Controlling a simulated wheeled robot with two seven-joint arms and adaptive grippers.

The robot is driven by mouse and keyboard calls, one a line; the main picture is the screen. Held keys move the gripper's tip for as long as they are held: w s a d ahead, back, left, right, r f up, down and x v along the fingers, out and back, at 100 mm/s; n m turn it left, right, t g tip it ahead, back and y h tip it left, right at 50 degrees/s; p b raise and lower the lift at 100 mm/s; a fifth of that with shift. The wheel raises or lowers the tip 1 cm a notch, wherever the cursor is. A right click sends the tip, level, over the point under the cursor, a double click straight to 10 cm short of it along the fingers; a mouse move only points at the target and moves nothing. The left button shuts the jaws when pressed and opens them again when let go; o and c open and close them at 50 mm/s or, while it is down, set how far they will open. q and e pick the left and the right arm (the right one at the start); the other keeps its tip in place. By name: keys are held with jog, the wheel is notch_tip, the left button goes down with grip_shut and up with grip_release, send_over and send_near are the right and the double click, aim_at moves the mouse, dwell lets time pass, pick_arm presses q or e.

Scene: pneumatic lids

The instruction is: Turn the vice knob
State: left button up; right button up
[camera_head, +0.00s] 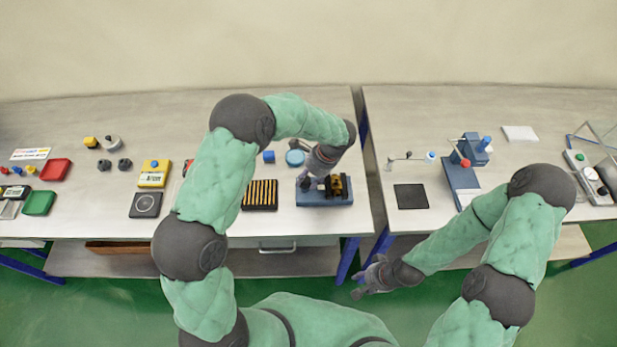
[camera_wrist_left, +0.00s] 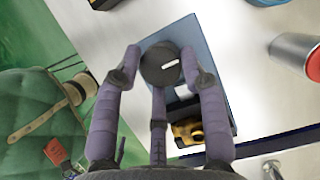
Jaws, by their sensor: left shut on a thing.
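The vice has a blue base (camera_head: 326,198) near the front right of the left table, with a brass-yellow and black part (camera_head: 341,186) on it. In the left wrist view the vice base (camera_wrist_left: 194,38) and the brass-yellow part (camera_wrist_left: 188,130) also show. The round black vice knob (camera_wrist_left: 160,64) has a white line on its face. My left gripper (camera_head: 307,184) is at the knob, its fingers shut around it in the left wrist view (camera_wrist_left: 163,68). My right gripper (camera_head: 362,285) hangs empty in front of the gap between the tables, its fingers spread.
A tray of brass rods (camera_head: 260,194) lies left of the vice. A red-topped grey cylinder (camera_wrist_left: 297,52) shows in the wrist view. The right table holds a black mat (camera_head: 411,196) and a blue fixture (camera_head: 461,182).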

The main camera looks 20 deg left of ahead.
pick_arm(q)
jog(key=shift+a+m, duration=0.25)
jog(key=shift+m, duration=0.35)
jog(key=o, duration=0.9)
jog(key=shift+o, duration=1)
jog(key=shift+a, duration=0.15)
jog(key=shift+t, duration=0.3)
jog(key=shift+d+r, duration=0.15)
jog(key=shift+d, duration=0.05)
jog(key=shift+w+d+r, duration=0.1)
jog(key=shift+d+r, duration=0.05)
jog(key=shift+r, duration=0.2)
jog(key=v, duration=1)
jog(key=shift+r, duration=0.4)
pick_arm(e)
jog(key=shift+a, duration=0.15)
